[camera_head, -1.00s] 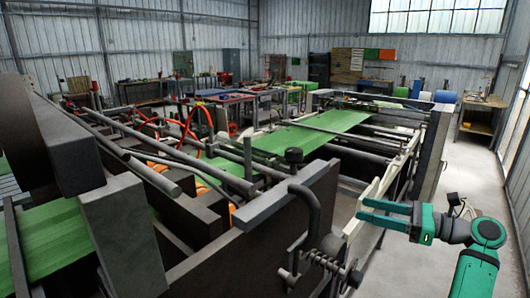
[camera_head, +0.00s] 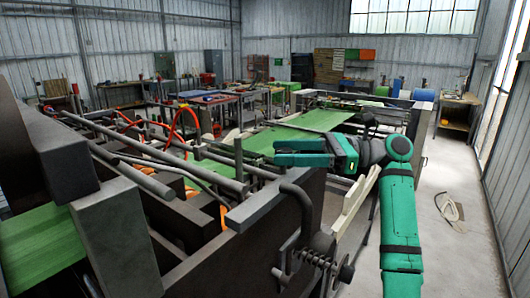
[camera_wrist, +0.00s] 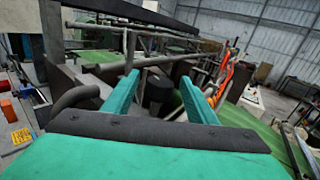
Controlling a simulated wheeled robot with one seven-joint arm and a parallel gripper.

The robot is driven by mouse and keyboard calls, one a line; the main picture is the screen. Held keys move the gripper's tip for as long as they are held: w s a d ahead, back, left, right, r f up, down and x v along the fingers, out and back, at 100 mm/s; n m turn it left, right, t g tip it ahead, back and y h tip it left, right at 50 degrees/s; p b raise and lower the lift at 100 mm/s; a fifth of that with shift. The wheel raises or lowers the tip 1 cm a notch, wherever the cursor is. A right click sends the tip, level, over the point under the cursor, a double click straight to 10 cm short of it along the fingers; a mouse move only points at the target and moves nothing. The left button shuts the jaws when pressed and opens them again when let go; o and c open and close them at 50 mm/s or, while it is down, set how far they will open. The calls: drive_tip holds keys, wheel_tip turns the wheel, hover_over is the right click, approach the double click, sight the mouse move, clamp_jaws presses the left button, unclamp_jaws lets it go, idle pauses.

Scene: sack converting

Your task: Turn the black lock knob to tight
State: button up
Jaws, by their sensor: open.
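A black knob (camera_wrist: 157,91) with a round top shows in the wrist view, between and beyond the two fingers of my gripper (camera_wrist: 158,80). My gripper is open, one teal finger on each side of the view of the knob. I cannot tell how far the knob is from the fingertips or which way it is turned. In the head view my gripper (camera_head: 277,152) points left above the machine's dark side plate (camera_head: 278,215). It hides the place where the knob stands.
Long rollers (camera_head: 165,150) and green sheet (camera_head: 45,245) lie left. Open floor (camera_head: 455,255) is at right.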

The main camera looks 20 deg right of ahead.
drive_tip(key=shift+x, duration=2.4)
drive_tip(key=c, duration=1.1)
